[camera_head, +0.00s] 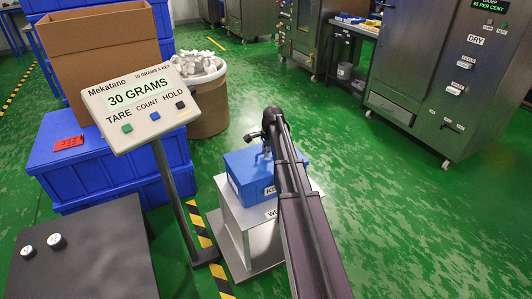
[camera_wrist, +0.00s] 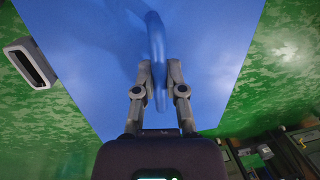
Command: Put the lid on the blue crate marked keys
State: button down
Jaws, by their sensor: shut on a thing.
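The blue crate (camera_head: 252,193) stands on a grey weighing stand, its front label partly hidden by my arm, with "KE" readable. A flat blue lid (camera_head: 240,160) covers its top in the head view; I cannot tell whether it is fully seated or just above the rim. In the wrist view the lid (camera_wrist: 95,50) fills the middle, with a raised blue handle (camera_wrist: 155,35). My gripper (camera_wrist: 158,82) is shut on that handle. In the head view my arm largely hides the gripper.
The grey stand (camera_head: 238,228) sits beside a scale post with a display (camera_head: 138,98) reading 30 grams. A drum of pale pieces (camera_head: 205,95), blue bins (camera_head: 90,160) with a red item (camera_head: 68,143), and a dark table (camera_head: 85,260) are left.

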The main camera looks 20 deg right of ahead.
dwell(0.4)
jog(key=c, duration=0.6)
grip_release()
jog(key=shift+c, duration=0.2)
jog(key=o, duration=0.5)
jog(key=shift+r, duration=0.1)
jog(key=shift+r+p, duration=3.4)
jog(key=shift+p, duration=0.15)
